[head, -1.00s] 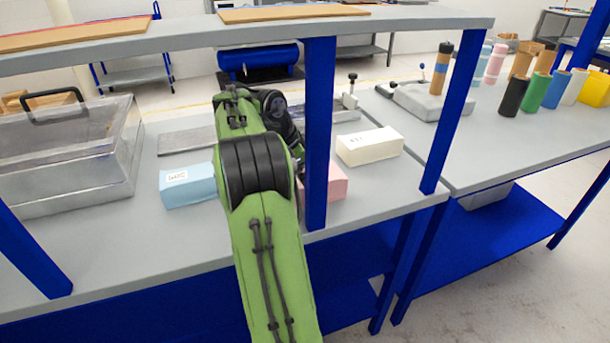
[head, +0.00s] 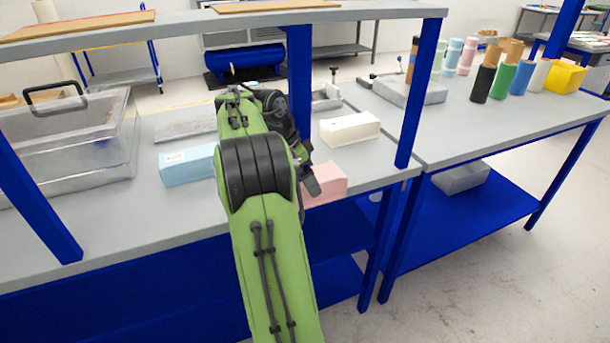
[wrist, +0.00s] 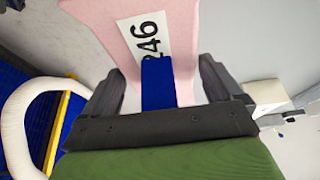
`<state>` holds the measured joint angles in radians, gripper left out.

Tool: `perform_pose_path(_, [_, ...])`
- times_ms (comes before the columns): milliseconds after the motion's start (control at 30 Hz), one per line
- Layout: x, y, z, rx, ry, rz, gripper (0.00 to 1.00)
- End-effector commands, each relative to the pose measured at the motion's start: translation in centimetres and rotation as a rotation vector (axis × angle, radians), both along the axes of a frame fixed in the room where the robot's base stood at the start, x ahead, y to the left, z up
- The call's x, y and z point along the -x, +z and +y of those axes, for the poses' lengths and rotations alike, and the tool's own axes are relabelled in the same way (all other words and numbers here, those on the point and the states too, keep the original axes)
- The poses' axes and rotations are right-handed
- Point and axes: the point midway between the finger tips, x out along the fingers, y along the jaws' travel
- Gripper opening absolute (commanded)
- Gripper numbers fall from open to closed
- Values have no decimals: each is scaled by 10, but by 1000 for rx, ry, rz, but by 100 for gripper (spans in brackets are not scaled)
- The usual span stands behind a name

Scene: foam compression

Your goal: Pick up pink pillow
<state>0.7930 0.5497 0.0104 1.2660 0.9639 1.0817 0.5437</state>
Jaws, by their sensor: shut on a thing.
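The pink pillow is a pink foam block (head: 326,184) near the front edge of the table in the head view, partly hidden by my arm and gripper. In the wrist view the pink block (wrist: 112,22) lies between my fingers and bears a white label with "246" on it. My gripper (wrist: 160,85) is shut on the pink block, one dark finger at each side. In the head view my gripper (head: 312,180) shows dark at the block's left side. Whether the block touches the table is hard to tell.
A light blue block (head: 188,166) lies left of my arm, and a cream block (head: 350,129) lies behind the pink one. A blue shelf post (head: 300,90) stands close behind my gripper. A clear box (head: 70,150) is at the left.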

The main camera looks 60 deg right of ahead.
Motion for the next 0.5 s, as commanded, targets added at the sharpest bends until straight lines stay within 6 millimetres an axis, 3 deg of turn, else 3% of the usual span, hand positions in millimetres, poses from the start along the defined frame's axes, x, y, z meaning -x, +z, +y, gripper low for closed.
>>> perform_pose_path(233, [0, -2, 1, -6, 0, 3, 64])
perform_pose_path(267, [0, -2, 1, -7, -1, 4, 96])
perform_pose_path(300, [0, -2, 1, -7, 0, 4, 100])
perform_pose_path(500, [0, -2, 1, -5, 0, 3, 100])
